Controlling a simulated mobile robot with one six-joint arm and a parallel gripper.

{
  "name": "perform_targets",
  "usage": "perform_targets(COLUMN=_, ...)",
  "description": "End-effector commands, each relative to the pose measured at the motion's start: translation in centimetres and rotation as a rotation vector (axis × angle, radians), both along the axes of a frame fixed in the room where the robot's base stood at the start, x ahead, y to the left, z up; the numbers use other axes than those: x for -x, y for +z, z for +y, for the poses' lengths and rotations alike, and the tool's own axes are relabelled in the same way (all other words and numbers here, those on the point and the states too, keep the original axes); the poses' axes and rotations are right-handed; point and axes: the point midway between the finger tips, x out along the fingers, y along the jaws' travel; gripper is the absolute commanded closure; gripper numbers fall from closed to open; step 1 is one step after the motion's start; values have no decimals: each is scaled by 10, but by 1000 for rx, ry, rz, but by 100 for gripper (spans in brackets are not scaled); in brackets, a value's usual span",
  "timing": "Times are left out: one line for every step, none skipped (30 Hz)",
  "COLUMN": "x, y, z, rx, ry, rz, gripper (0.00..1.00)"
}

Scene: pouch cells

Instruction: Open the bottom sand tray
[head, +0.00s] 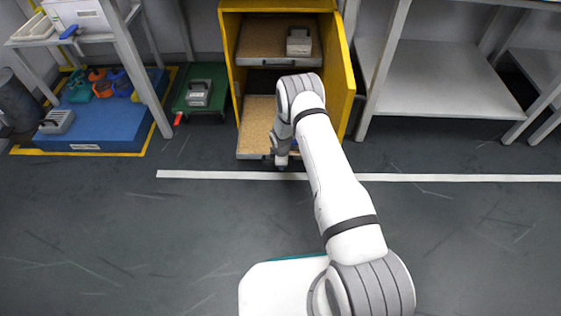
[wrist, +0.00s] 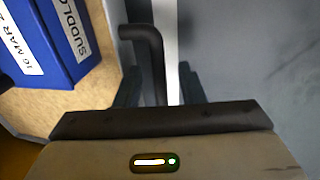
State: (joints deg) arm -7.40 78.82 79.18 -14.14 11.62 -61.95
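The bottom sand tray (head: 255,130) sits low in the yellow cabinet (head: 229,60) and sticks out past its front, with tan sand showing. My arm hides its right part. My gripper (head: 281,161) is down at the tray's front edge. In the wrist view, the fingers of my gripper (wrist: 160,90) stand apart on either side of a dark bent handle (wrist: 155,45), with a gap visible on the right side. The tray's sand surface (wrist: 95,92) shows at left there, with blue label-bearing objects (wrist: 62,40) over it.
The upper tray (head: 262,42) holds a grey device (head: 299,42). The yellow door (head: 341,75) stands open at right. A green trolley (head: 205,78) and a blue platform (head: 110,125) are at left, a metal shelf (head: 440,90) at right. The floor in front is clear.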

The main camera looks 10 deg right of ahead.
Motion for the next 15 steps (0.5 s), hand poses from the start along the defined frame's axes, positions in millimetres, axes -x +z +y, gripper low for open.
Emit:
perform_targets(x=0, y=1, z=0, rx=-1, ry=1, rz=-1, gripper=64)
perform_targets(x=0, y=2, z=1, rx=-1, ry=1, rz=-1, gripper=64)
perform_targets(x=0, y=5, z=1, rx=-1, ry=1, rz=-2, gripper=64)
perform_targets(x=0, y=8, z=1, rx=-1, ry=1, rz=-2, gripper=64)
perform_targets(x=0, y=12, z=1, rx=-1, ry=1, rz=-2, gripper=64)
perform_targets(x=2, y=17, z=1, rx=0, ry=2, rz=-2, gripper=64)
perform_targets(x=3, y=22, z=2, rx=0, ry=2, rz=-2, gripper=64)
perform_targets(x=3, y=28, z=2, rx=-1, ry=1, rz=-2, gripper=64)
perform_targets(x=5, y=36, z=2, rx=-1, ry=1, rz=-2, gripper=64)
perform_targets(x=6, y=41, z=2, rx=-1, ry=1, rz=-2, gripper=64)
perform_targets(x=7, y=46, z=2, rx=-1, ry=0, rz=-2, gripper=64)
perform_targets(x=9, y=53, z=2, rx=-1, ry=1, rz=-2, gripper=64)
perform_targets(x=10, y=57, z=2, rx=-1, ry=1, rz=-1, gripper=64)
perform_targets(x=10, y=61, z=2, rx=-1, ry=1, rz=-1, gripper=64)
perform_targets(x=12, y=66, z=2, rx=-1, ry=1, rz=-1, gripper=64)
